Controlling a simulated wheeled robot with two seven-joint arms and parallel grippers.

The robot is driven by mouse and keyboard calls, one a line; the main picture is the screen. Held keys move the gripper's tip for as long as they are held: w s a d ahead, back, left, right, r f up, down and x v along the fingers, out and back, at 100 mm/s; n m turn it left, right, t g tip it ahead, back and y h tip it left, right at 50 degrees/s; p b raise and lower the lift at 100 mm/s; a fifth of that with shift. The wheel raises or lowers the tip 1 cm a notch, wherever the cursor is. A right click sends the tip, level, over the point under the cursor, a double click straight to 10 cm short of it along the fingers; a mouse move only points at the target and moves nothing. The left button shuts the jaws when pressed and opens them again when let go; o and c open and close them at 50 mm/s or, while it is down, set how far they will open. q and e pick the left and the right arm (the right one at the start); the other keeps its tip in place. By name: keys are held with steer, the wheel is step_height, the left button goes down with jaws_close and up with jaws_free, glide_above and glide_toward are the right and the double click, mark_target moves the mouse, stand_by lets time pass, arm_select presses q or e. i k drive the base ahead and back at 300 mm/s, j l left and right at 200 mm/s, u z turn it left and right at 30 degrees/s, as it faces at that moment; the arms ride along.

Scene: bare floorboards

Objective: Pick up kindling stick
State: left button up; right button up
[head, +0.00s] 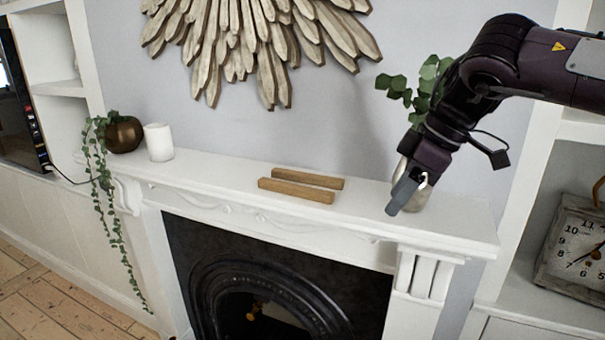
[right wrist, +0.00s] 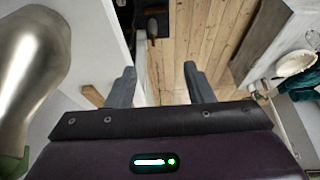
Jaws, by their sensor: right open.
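Two wooden kindling sticks lie side by side on the white mantel shelf in the head view. The front stick (head: 295,190) is nearer the shelf's front edge, and the rear stick (head: 308,178) lies just behind it. My right gripper (head: 402,195) is at the right end of the mantel, to the right of both sticks and apart from them. In the right wrist view its two fingers (right wrist: 157,85) are spread with nothing between them. My left gripper is in neither view.
A metallic vase (head: 417,190) with green leaves stands right behind my right gripper; it looms at the left in the wrist view (right wrist: 35,65). A white candle (head: 158,142) and a brown pot (head: 123,135) with trailing ivy stand at the mantel's left. The mantel (head: 235,172) is clear between candle and sticks.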

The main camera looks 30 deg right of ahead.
mark_target(297, 176)
steer(key=i, duration=0.9)
